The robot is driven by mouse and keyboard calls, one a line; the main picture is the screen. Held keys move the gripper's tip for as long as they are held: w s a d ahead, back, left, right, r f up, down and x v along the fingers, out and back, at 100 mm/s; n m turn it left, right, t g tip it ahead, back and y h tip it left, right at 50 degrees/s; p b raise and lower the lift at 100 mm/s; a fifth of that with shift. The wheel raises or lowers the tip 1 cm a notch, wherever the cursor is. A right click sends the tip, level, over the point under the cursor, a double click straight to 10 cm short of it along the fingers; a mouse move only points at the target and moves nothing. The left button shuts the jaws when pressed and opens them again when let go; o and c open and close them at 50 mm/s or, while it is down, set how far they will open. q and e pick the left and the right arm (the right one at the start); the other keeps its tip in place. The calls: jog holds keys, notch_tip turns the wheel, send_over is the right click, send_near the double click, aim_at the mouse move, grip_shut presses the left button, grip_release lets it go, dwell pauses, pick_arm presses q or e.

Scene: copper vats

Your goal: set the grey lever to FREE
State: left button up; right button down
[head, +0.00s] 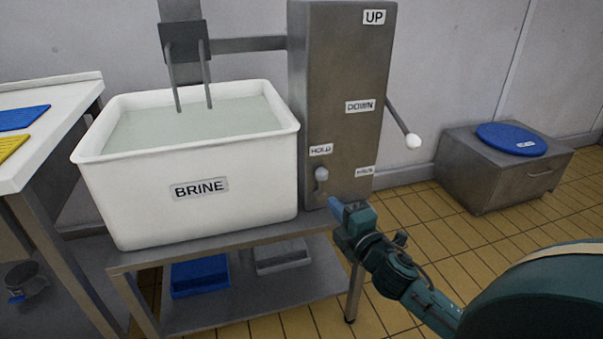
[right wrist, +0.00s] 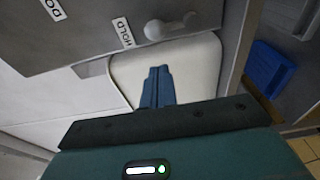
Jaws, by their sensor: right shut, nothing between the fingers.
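The grey lever (head: 321,174) is on the front of the grey metal column (head: 340,75), low down, with its pale knob just below the HOLD label (head: 320,149). A second label (head: 365,171), too small to read surely, is to its right. In the right wrist view the lever (right wrist: 155,30) has its round knob beside the HOLD label (right wrist: 122,32). My right gripper (head: 335,204) is just below and right of the lever, apart from it. Its blue fingers (right wrist: 158,70) are shut together and empty. My left gripper is not in view.
A white BRINE vat (head: 120,190) stands left of the column on a metal stand (head: 125,262). A white-knobbed lever (head: 413,141) sticks out from the column's right side, below the DOWN label (head: 360,106). A low cabinet (head: 480,180) with a blue lid is at the right; tiled floor lies between.

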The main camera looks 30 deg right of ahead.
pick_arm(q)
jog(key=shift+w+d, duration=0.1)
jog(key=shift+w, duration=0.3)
pick_arm(e)
jog(key=shift+w, duration=0.4)
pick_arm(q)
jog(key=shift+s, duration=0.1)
pick_arm(e)
jog(key=shift+s, duration=0.1)
jog(key=b, duration=0.2)
send_near(309, 172)
jog(key=w, duration=0.5)
jog(key=shift+a+f, duration=0.1)
jog(key=shift+f, duration=0.05)
jog(key=shift+w, duration=0.65)
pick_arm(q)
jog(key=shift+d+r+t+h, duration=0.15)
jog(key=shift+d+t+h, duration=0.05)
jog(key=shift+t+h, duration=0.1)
pick_arm(e)
jog(key=shift+s+d+m, duration=0.1)
jog(key=shift+d+m, duration=0.25)
jog(key=shift+m, duration=0.15)
